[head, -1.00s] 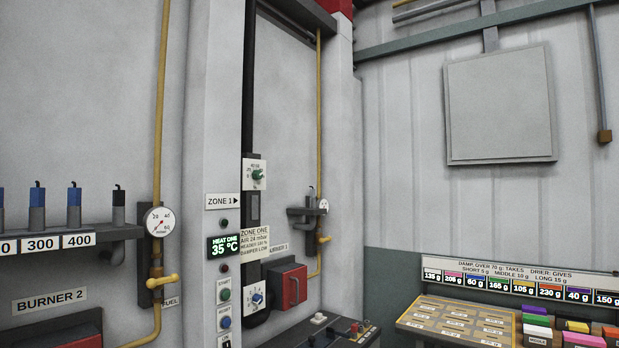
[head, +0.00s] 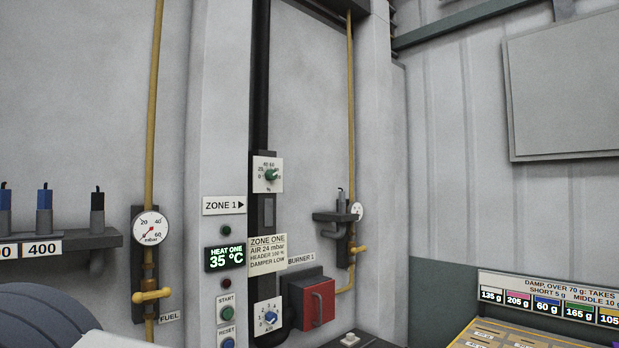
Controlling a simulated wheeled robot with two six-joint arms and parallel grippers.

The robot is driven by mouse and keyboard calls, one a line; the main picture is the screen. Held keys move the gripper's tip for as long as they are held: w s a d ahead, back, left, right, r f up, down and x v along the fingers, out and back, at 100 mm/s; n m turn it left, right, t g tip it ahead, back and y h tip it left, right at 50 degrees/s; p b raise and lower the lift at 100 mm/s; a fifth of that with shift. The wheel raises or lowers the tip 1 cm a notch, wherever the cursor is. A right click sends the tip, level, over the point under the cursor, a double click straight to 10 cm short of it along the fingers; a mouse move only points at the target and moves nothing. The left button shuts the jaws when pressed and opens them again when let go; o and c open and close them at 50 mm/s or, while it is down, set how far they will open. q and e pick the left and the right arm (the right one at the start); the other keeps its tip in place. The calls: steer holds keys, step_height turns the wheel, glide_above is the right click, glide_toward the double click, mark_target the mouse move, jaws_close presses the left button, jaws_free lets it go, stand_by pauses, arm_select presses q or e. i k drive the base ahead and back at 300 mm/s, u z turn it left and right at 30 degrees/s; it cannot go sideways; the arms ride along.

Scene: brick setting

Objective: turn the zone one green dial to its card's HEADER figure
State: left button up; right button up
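The green dial (head: 271,174) sits on a white scale plate marked in percent, on the dark upright panel of zone one. Its scale figures are small, and I cannot read its setting surely. The zone one card (head: 267,254) hangs below it and reads AIR 24 mbar, a HEADER percent figure too small to read surely, and DAMPER LOW. A blue dial (head: 270,317) marked AIR is lower on the same panel. Neither gripper is in view. A dark rounded part with a pale piece, probably my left arm, shows at the lower left.
A display (head: 225,258) reads HEAT ONE 35 °C, above the green START button (head: 227,314). The red burner box (head: 318,304) juts out right of the blue dial. A yellow fuel pipe and gauge (head: 151,228) stand at left. Open space lies before the green dial.

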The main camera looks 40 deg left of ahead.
mark_target(270, 174)
steer(key=u, duration=0.1)
steer(key=i, duration=0.65)
steer(key=u, duration=1.05)
steer(key=i, duration=0.65)
steer(key=u, duration=0.75)
